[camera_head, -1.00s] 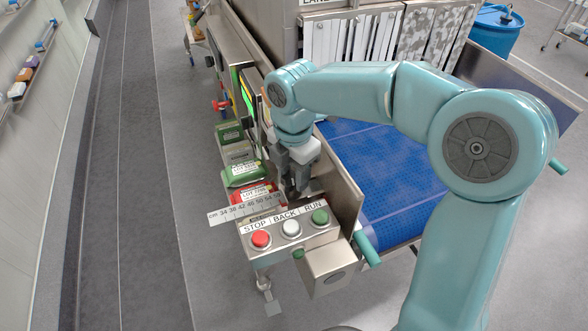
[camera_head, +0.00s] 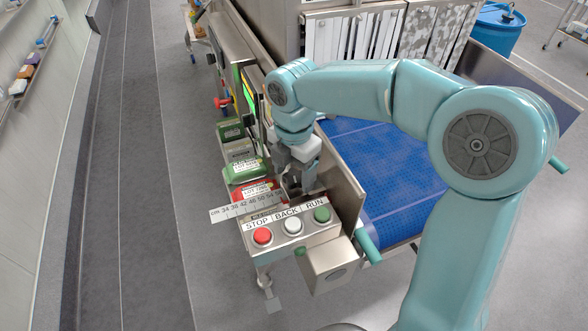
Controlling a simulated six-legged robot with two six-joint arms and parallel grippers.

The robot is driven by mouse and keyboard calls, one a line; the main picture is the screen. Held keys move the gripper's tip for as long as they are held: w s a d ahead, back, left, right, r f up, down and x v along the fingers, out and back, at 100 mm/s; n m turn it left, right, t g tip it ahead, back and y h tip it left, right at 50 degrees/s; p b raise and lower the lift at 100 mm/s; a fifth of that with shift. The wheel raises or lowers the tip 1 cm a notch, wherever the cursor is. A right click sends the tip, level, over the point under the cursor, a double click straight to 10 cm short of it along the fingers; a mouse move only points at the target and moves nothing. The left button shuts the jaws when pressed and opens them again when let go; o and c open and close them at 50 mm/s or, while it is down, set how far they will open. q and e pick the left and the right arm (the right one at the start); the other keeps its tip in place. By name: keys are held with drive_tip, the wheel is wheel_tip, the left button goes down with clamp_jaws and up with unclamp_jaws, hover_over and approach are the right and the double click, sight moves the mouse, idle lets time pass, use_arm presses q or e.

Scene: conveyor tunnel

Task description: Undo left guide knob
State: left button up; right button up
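My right gripper (camera_head: 294,186) points down just behind the control box, beside the steel side wall of the blue conveyor (camera_head: 375,170). Its dark fingers are small and partly hidden by the wrist, so I cannot tell whether they are open or shut. I cannot make out a guide knob; one may be hidden by the fingers. A ruler scale (camera_head: 240,209) marked in cm lies left of the fingertips. My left gripper is not in view.
The control box has a red STOP button (camera_head: 262,236), a white BACK button (camera_head: 293,226) and a green RUN button (camera_head: 321,214). Red and green labelled packs (camera_head: 246,171) stand left of the gripper. A blue drum (camera_head: 497,30) stands at the back right. Floor at left is clear.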

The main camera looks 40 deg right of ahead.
sight(294, 175)
drive_tip(key=shift+d, duration=0.1)
drive_tip(key=shift+r, duration=0.35)
wheel_tip(294, 175, up, 16)
drive_tip(key=shift+f+p, duration=0.2)
drive_tip(key=shift+p, duration=0.15)
